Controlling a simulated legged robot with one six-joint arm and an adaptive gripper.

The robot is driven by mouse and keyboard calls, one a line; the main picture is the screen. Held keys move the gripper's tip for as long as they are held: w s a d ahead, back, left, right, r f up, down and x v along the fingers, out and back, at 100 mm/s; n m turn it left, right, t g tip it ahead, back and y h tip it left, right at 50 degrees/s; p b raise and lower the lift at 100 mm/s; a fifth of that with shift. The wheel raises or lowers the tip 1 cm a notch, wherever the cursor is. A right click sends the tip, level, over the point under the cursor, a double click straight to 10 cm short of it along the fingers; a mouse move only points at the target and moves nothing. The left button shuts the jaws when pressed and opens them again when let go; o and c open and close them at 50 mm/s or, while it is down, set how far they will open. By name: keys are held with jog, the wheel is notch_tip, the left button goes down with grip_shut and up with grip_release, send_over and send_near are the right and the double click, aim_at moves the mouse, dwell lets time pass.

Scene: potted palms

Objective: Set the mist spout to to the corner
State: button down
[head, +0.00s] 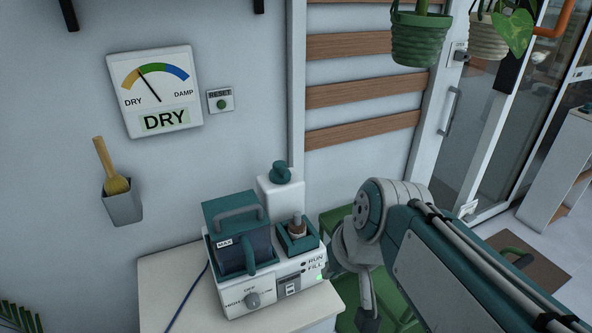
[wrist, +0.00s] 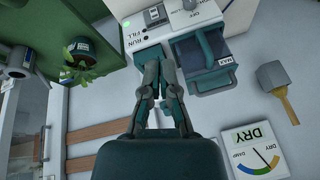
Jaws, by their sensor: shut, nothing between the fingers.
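The white humidifier (head: 262,294) has a teal tank (head: 236,246) marked MAX. The machine's front (wrist: 180,15) and tank (wrist: 200,60) show in the wrist view, turned upside down. My gripper (wrist: 159,65) is shut and empty there, over the spout side of the machine, and hides the spout. In the head view my arm is right of the machine, apart from the spout.
The wall gauge (head: 155,90) reads DRY, beside a RESET button (head: 221,100). A white bottle with a teal cap (head: 281,190) stands behind the machine. A holder with a brush (head: 122,207) hangs at left. A green stool (head: 338,218) stands right. Pots (head: 418,40) hang above.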

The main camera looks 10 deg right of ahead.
jog(key=w+m+g+y, duration=0.1)
jog(key=w+y, duration=0.3)
jog(key=w, duration=0.6)
jog(key=m+t+y, duration=0.2)
jog(key=y, duration=0.4)
send_near(282, 173)
jog(key=s, duration=0.6)
jog(key=w+d+f+m+t+y, duration=0.1)
jog(key=w+d+f+t+y, duration=0.15)
jog(key=w+d, duration=0.45)
jog(key=s+a+x, duration=0.1)
jog(key=s+x, duration=0.1)
jog(key=x, duration=0.9)
jog(key=shift+f+t, duration=0.15)
jog(key=shift+t, duration=0.3)
